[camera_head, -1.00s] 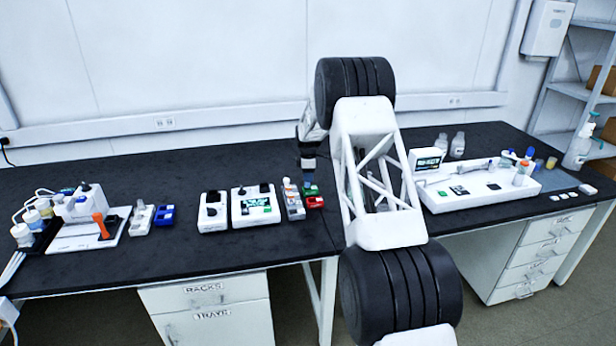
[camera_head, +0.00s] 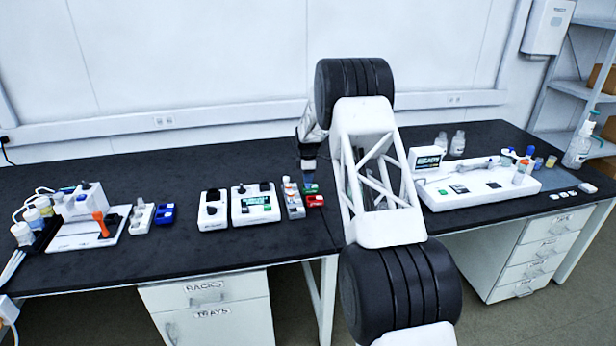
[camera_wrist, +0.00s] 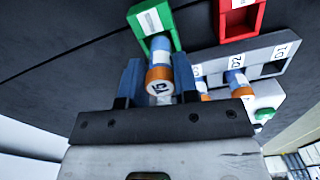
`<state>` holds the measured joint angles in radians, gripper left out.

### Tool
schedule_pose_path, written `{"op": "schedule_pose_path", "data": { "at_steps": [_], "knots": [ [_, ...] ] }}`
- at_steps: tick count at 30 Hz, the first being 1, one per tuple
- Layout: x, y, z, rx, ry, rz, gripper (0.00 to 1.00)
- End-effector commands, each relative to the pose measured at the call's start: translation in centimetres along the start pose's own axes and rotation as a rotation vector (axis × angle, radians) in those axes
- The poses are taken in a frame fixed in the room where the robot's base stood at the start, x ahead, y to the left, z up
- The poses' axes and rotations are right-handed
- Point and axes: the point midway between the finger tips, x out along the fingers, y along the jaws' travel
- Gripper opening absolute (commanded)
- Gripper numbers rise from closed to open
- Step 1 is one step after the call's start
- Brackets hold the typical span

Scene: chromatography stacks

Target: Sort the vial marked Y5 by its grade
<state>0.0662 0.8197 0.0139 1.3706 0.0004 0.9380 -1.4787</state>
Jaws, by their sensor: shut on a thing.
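My gripper (camera_wrist: 156,82) is shut on a vial (camera_wrist: 160,62) with a blue body, a white band and an orange cap. The dark mark on its white cap top is tilted and hard to read. The vial's far end is at the green bin (camera_wrist: 172,40), overlapping its opening in the wrist view; I cannot tell how deep it sits. In the head view my gripper (camera_head: 309,172) is just above the green bin (camera_head: 311,188). The red bin (camera_wrist: 240,28) stands beside the green one, also seen in the head view (camera_head: 316,201).
A pale rack (camera_wrist: 270,55) holding orange-capped vials (camera_wrist: 236,82) stands close to the bins. White devices (camera_head: 255,205) are left of it. Dark bench behind is clear.

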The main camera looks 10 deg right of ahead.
Motion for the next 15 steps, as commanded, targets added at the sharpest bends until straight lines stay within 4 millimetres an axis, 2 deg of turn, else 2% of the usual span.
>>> {"op": "schedule_pose_path", "data": {
  "at_steps": [15],
  "knots": [
    [0.74, -0.01, 0.00, 0.000, 0.000, -0.001, 0.02]
  ]
}}
